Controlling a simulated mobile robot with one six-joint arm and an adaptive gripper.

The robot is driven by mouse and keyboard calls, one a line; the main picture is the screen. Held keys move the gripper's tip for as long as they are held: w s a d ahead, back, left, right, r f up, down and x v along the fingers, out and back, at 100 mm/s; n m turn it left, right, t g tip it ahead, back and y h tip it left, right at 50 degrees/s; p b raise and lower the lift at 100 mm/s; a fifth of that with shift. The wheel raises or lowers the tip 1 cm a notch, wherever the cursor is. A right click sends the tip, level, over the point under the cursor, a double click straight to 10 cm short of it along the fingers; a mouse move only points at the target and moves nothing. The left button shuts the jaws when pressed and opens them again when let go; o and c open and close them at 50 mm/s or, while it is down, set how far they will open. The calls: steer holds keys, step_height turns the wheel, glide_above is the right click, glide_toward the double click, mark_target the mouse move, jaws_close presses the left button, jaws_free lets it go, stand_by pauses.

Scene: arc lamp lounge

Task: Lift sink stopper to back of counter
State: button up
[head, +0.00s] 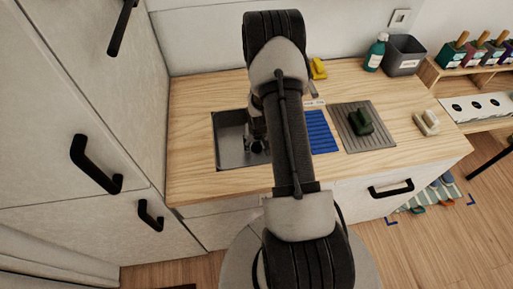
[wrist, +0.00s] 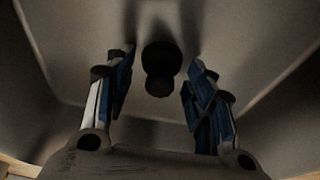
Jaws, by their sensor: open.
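The dark sink stopper (wrist: 158,84), with a rounded knob, shows in the wrist view inside the grey sink basin. My gripper (wrist: 161,64) is open, with one finger on each side of the stopper and visible gaps between. In the head view the stopper (head: 256,146) is a small dark shape in the sink (head: 228,152), partly hidden by my gripper and arm. The wooden counter (head: 190,115) surrounds the sink. Its back strip, behind the sink, is bare at the left; my arm hides part of it.
A yellow item (head: 318,69) lies at the counter's back. A teal bottle (head: 375,54) and grey bin (head: 403,56) stand at back right.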

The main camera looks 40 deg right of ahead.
steer(key=shift+r, duration=0.1)
steer(key=shift+c, duration=0.4)
steer(key=c, duration=0.9)
steer(key=shift+r, duration=0.1)
